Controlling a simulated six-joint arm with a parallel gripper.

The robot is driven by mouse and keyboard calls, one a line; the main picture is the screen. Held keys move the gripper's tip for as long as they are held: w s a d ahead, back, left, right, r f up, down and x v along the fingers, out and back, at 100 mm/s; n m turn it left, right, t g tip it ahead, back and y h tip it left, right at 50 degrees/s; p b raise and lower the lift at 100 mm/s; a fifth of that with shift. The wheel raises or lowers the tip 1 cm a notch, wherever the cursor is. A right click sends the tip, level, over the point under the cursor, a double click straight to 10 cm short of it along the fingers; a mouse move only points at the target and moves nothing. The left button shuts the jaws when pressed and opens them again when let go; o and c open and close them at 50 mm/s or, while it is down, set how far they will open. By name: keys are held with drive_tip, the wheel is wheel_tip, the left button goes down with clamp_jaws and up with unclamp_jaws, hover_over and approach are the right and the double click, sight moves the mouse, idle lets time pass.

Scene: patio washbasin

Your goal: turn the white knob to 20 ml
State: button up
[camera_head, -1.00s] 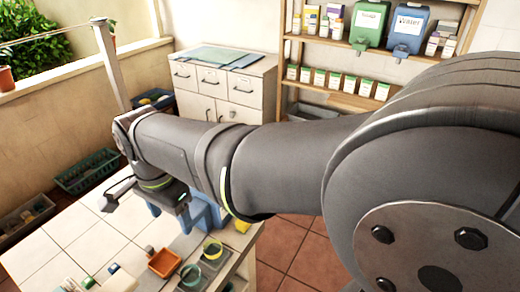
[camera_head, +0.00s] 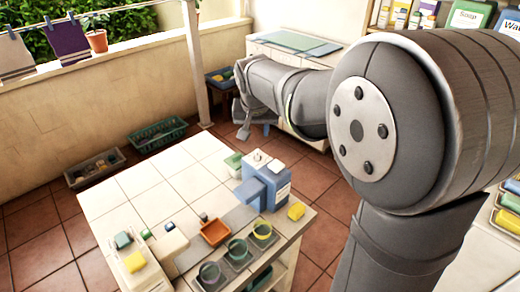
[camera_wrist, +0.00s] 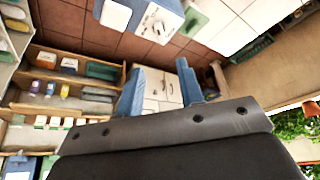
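A blue dispenser (camera_head: 277,190) with a white top stands on the tiled table. Small white knob-like parts (camera_head: 257,156) show on its top, but any scale or marks are too small to read. In the wrist view the dispenser (camera_wrist: 117,15) is at the top edge, partly cut off, with a white knob (camera_wrist: 158,27) on its white face. My gripper (camera_wrist: 160,68) is open and empty, its two blue fingers apart, with the knob beyond the fingertips. In the head view my gripper end is beyond the dispenser, apart from it; its fingertips are hard to make out.
An orange tray (camera_head: 214,232), cups in dark holders (camera_head: 238,250) and a yellow sponge (camera_head: 296,211) are around the dispenser. A white block (camera_head: 172,246) and small coloured pieces lie at the front left. The table's far left tiles are clear. A white cabinet (camera_wrist: 160,92) stands behind.

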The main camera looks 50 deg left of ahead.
sight(258, 152)
drive_tip(key=x, duration=1.2)
drive_tip(key=shift+w+a+f, duration=0.1)
drive_tip(key=shift+f, duration=0.25)
clamp_jaws()
